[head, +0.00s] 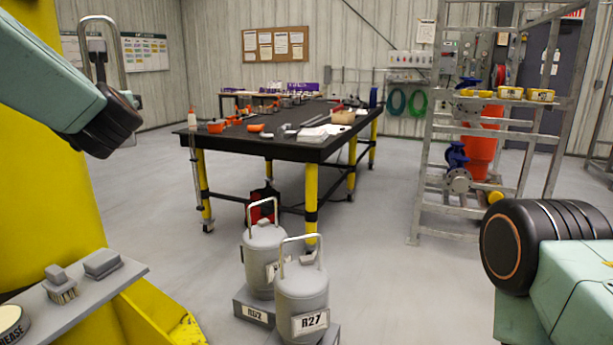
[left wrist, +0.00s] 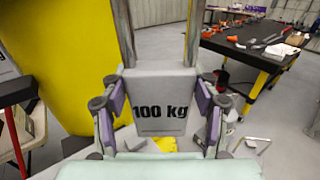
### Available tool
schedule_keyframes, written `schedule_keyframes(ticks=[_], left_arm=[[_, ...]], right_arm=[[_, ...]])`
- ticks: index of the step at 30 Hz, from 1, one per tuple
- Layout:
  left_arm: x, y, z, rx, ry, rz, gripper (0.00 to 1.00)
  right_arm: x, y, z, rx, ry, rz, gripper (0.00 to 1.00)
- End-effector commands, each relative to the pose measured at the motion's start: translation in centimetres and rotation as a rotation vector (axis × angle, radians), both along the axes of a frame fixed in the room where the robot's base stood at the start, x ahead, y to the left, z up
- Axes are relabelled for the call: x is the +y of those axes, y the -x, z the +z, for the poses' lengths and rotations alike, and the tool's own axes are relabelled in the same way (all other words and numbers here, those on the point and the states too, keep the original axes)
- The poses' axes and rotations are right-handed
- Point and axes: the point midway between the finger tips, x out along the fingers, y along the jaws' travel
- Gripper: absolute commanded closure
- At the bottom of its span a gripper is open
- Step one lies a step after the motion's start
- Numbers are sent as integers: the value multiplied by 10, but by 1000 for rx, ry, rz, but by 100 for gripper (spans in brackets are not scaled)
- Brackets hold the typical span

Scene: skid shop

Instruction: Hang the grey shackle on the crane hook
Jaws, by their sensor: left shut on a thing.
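The grey shackle (head: 97,20) shows at the upper left of the head view as an upside-down U with a small grey block between its legs. In the left wrist view its two legs rise past the top edge from a grey block (left wrist: 160,85) marked "100 kg". My left gripper (left wrist: 158,95) is shut on that block, one purple-padded finger at each side. In the head view my left wrist hides most of this gripper. I cannot make out the crane hook in either view. My right gripper is outside both views.
A yellow column (head: 40,190) stands close at left, with a grey shelf (head: 85,285) holding a brush and a grease tin. Two grey canisters (head: 302,295) stand on the floor ahead. A black workbench (head: 285,145) and a metal rack (head: 430,170) stand farther back. Open floor lies between.

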Motion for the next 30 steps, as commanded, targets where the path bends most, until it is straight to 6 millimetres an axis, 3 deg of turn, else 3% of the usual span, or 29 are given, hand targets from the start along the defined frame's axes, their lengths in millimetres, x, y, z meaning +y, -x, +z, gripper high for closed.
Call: schedule_keyframes(ticks=[11, 17, 23, 30], left_arm=[[-47, 10, -84, 2, 2, -293, 64], [-77, 27, -135, 2, 9, -472, 63], [-110, 59, -194, 2, 14, -667, 63], [-154, 120, -267, 4, 16, -903, 63]], right_arm=[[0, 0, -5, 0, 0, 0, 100], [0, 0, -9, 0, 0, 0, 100], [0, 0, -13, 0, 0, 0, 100], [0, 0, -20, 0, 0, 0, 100]])
